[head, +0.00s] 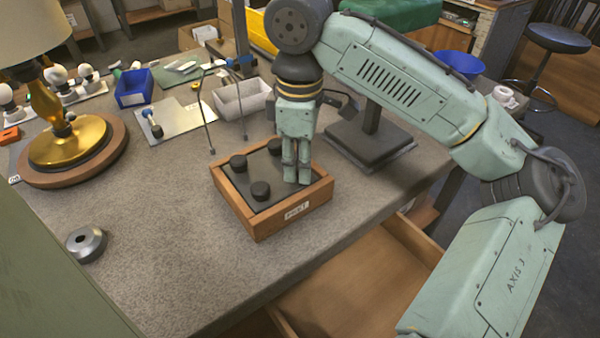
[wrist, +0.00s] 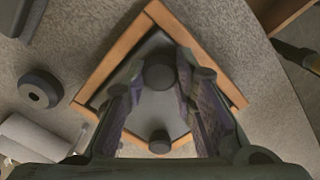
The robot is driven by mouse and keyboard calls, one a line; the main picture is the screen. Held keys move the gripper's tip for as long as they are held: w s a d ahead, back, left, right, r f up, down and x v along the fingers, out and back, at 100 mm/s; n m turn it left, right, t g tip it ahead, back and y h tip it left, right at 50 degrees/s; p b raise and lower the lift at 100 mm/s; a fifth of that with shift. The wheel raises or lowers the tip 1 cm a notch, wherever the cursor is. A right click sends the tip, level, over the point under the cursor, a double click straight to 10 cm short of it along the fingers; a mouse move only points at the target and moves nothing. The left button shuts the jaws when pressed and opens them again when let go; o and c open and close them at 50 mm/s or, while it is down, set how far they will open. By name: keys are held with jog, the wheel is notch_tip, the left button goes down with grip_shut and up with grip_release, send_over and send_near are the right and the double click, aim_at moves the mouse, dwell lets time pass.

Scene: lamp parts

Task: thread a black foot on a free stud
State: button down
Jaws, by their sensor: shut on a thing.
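A shallow wooden tray with a dark floor (head: 238,207) stands near the table's front edge; it also shows in the wrist view (wrist: 112,58). My gripper (head: 297,178) points down into the tray's right part. In the wrist view its fingers are shut on a black foot (wrist: 160,72); the head view hides that foot behind the fingers. Another foot (wrist: 159,142) stands apart in the tray. I cannot make out a free stud.
A lamp with a brass and wooden base (head: 75,150) stands at the left. A grey ring-shaped part (head: 86,243) lies at front left. A white bin (head: 243,98) and a black stand (head: 368,145) are behind the tray. An open drawer (head: 350,285) is below the edge.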

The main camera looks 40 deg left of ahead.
jog(key=shift+s+f, duration=0.15)
jog(key=shift+f, duration=0.05)
jog(key=m+p, duration=0.2)
jog(key=m, duration=0.1)
jog(key=shift+f+m+p, duration=0.15)
jog(key=shift+m+p, duration=0.7)
jog(key=shift+m, duration=1.05)
jog(key=shift+m+p, duration=0.8)
jog(key=shift+m, duration=0.3)
jog(key=m+p, duration=0.2)
jog(key=m, duration=0.1)
jog(key=shift+m, duration=0.9)
